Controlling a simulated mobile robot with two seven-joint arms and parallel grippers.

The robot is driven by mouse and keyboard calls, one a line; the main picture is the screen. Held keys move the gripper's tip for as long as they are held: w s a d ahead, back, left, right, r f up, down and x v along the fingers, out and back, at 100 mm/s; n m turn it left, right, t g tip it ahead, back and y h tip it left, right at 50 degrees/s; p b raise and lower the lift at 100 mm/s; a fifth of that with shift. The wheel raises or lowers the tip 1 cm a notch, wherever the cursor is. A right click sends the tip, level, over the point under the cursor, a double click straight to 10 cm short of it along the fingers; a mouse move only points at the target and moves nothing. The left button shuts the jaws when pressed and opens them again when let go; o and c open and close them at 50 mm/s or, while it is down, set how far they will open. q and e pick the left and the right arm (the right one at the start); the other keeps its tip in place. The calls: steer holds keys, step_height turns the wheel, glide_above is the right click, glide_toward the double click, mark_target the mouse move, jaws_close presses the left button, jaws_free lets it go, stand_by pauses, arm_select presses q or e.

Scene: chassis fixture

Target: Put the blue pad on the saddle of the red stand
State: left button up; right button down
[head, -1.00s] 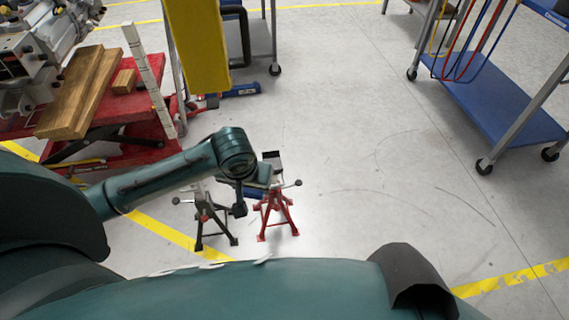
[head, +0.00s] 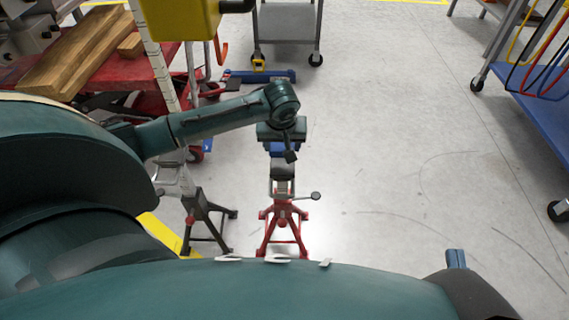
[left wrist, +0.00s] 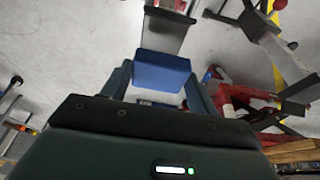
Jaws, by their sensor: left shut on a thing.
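The blue pad (head: 283,150) is held by my left gripper (head: 282,138), just beyond the saddle in the head view. In the left wrist view the pad (left wrist: 162,72) sits between the two fingers of the left gripper (left wrist: 163,84). The red stand (head: 283,228) stands upright on the floor, with its grey and dark saddle (head: 283,180) on top. The pad appears apart from the saddle; its height above it is hard to judge. In the left wrist view a grey metal part (left wrist: 165,32) lies past the pad.
A black stand (head: 206,222) stands left of the red one. A red lift table (head: 110,75) with wood blocks is at the upper left, and a blue jack (head: 262,76) lies behind. A grey cart (head: 287,25) is at the back, a blue cart (head: 540,105) at right. Floor between is clear.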

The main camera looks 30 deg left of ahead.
mark_target(282, 156)
arm_select(q)
steer(key=shift+f, duration=0.8)
step_height(282, 156, down, 4)
steer(key=shift+b, duration=1.2)
steer(key=shift+f, duration=0.3)
steer(key=shift+r, duration=0.1)
arm_select(e)
steer(key=shift+w+a+t+y, duration=0.1)
steer(key=shift+a+t+y, duration=0.2)
steer(key=shift+t+y, duration=0.1)
steer(key=shift+r, duration=0.15)
arm_select(q)
steer(key=o, duration=1)
arm_select(e)
steer(key=shift+f, duration=0.3)
